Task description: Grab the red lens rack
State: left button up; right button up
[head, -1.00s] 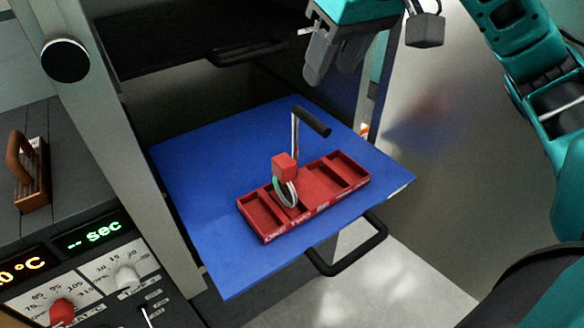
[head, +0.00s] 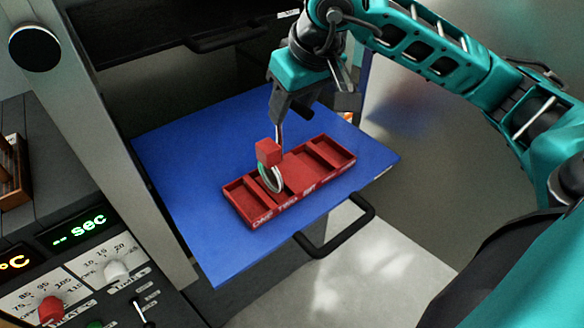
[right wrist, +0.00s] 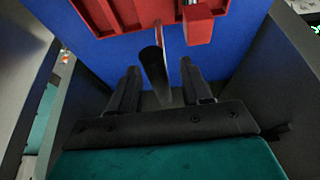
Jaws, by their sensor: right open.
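The red lens rack (head: 306,180) is a shallow red tray with several compartments and white lettering on its front edge. It lies on a blue surface; part of it shows in the right wrist view (right wrist: 112,14). A thin upright rod (head: 278,132) with a black bar grip (right wrist: 153,68) stands at the rack. A small red block (head: 268,153) and pale rings (head: 273,178) are at its left part. My right gripper (head: 286,114) is open above the rack and partly hides the grip. In the right wrist view the grip appears between the open fingers (right wrist: 159,72). My left gripper is out of view.
The blue pull-out shelf (head: 215,245) has free room around the rack. A black handle (head: 335,240) sticks out from its front. A grey post (head: 120,150) and a control panel (head: 90,275) stand at left. A dark drawer (head: 160,35) is above, behind.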

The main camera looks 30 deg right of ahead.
jog(key=shift+w+f, duration=0.1)
jog(key=shift+f, duration=0.05)
grip_shut()
dwell(0.4)
dwell(1.0)
